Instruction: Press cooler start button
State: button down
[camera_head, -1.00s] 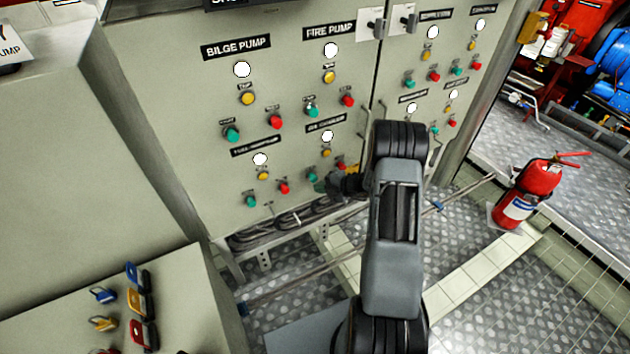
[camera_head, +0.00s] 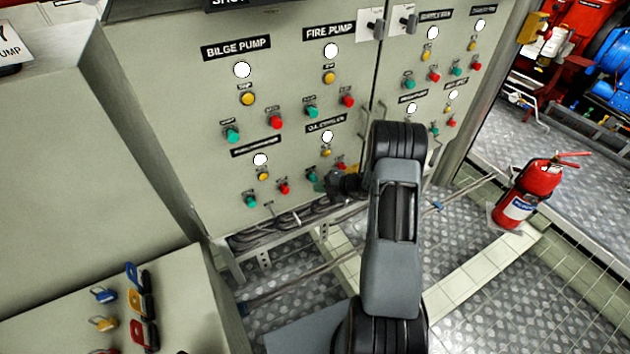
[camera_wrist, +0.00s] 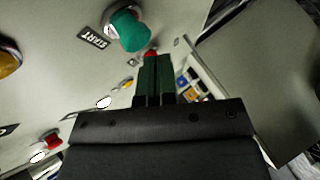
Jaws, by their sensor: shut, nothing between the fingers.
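The cooler group on the grey panel has a black label (camera_head: 326,123), its small text most likely reading oil cooler. Below it are a white lamp (camera_head: 327,136), a yellow button (camera_head: 326,151) and a green button (camera_head: 313,177), partly beside my gripper. In the wrist view a green button (camera_wrist: 130,31) with a START label (camera_wrist: 93,37) stands close above my fingertips. My gripper (camera_wrist: 154,58) is shut and empty, with its tips just short of this button in the picture. Contact is not visible. In the head view my gripper (camera_head: 324,186) is small and dark.
Bilge pump (camera_head: 236,48) and fire pump (camera_head: 329,32) groups sit above with similar buttons. A red button (camera_head: 285,188) is at lower left. Padlocks (camera_head: 104,324) lie on the grey cabinet top. A fire extinguisher (camera_head: 526,193) stands right on the floor.

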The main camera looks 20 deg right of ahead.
jog(key=shift+w, duration=0.3)
jog(key=shift+w+a, duration=0.1)
jog(key=shift+w, duration=0.35)
dwell(0.8)
jog(key=shift+s, duration=0.1)
jog(key=shift+s+p, duration=0.6)
jog(key=shift+s, duration=0.2)
jog(key=s, duration=0.1)
jog(key=s+p, duration=0.1)
jog(key=s, duration=0.1)
jog(key=s+p, duration=0.1)
jog(key=s, duration=0.1)
jog(key=shift+d, duration=0.4)
dwell(0.8)
